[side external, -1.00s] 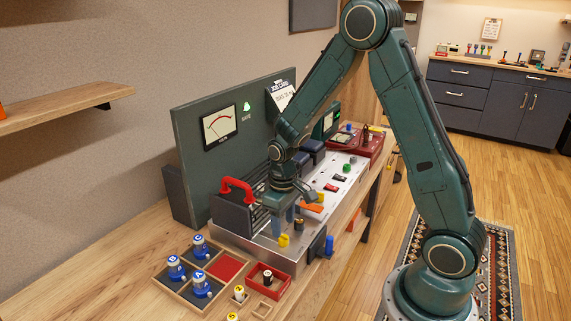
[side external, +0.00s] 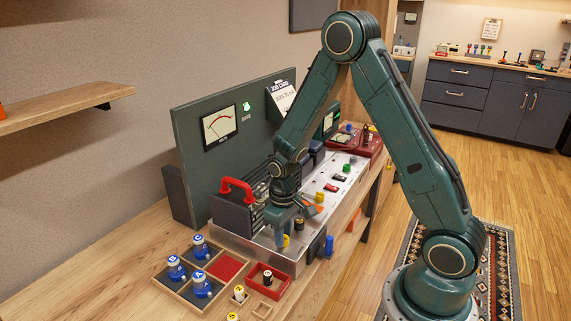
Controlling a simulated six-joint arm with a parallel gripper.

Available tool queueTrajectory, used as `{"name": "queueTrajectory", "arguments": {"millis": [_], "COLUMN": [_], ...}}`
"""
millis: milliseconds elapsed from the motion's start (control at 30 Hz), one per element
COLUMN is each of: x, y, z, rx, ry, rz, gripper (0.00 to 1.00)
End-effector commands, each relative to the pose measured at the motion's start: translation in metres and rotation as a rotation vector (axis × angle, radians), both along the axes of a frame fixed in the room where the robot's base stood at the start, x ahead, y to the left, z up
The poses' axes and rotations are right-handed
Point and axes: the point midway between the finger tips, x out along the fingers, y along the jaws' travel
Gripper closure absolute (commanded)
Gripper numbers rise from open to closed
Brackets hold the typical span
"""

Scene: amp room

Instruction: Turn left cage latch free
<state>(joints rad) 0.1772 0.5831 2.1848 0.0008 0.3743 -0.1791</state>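The dark cage (side external: 232,213) with a red handle (side external: 236,186) stands on the silver amp chassis (side external: 243,250). A small yellow latch (side external: 286,241) shows at the near end of the chassis, to the right of the cage. My gripper (side external: 281,238) points down at this latch, with its fingers right beside or around it. The fingers hide part of the latch. I cannot tell whether they touch it or how far apart they are.
A green meter panel (side external: 190,150) rises behind. Coloured knobs line the chassis to the right. Bare wooden bench (side external: 110,250) is free at left.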

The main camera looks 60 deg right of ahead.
Motion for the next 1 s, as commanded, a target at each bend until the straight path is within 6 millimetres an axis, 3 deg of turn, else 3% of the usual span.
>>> {"name": "queueTrajectory", "arguments": {"millis": [533,1000], "x": [0.0003,0.0006], "y": [-0.0002,-0.0002], "z": [0.0002,0.0], "rx": [0.0,0.001], "ry": [-0.001,-0.002], "rz": [-0.088,-0.453], "gripper": [0.96,0.96]}}
